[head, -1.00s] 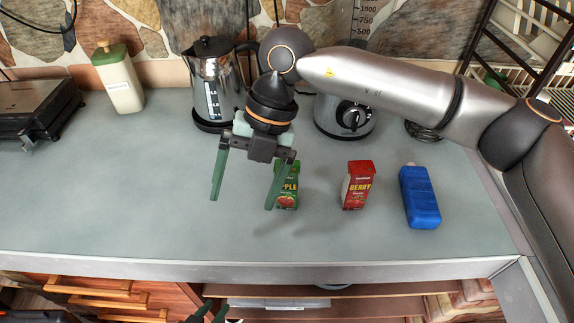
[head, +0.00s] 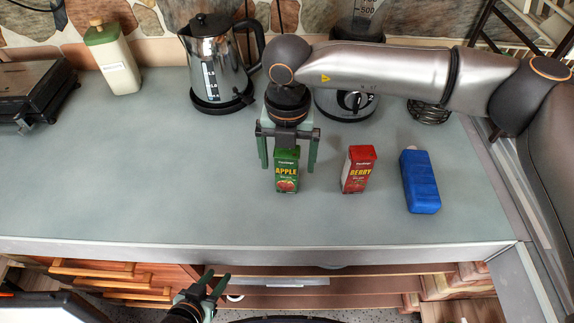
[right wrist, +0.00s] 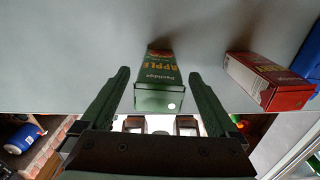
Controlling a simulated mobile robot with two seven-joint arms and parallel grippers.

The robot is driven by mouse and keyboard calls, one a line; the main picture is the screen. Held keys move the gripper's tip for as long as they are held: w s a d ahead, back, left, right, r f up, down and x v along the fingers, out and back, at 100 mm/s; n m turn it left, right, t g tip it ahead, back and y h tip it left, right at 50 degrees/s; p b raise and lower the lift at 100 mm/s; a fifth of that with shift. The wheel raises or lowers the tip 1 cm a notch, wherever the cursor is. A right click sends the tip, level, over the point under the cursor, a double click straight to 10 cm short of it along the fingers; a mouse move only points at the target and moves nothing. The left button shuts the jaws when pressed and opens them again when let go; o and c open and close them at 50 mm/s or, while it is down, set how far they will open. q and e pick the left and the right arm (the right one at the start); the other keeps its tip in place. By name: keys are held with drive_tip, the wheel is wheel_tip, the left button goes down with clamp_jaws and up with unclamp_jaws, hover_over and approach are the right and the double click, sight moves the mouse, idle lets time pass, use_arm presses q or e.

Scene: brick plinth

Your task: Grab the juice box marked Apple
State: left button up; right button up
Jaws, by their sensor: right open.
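The green juice box marked Apple (head: 287,172) stands upright on the grey counter. It also shows in the right wrist view (right wrist: 158,80), between the two fingers. My right gripper (head: 288,168) is open, just behind the Apple box, with one finger to each side of it; the fingers look apart from the box. My left gripper (head: 218,284) is low in front of the counter, with its two fingers spread and nothing between them.
A red Berry juice box (head: 357,170) and a blue bottle (head: 420,182) stand to the right of the Apple box. A steel kettle (head: 215,65) and an appliance with a dial (head: 345,103) stand behind. A green-capped bottle (head: 113,60) is far left. The counter's left middle is clear.

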sight(287, 170)
drive_tip(key=shift+f, duration=1.75)
clamp_jaws()
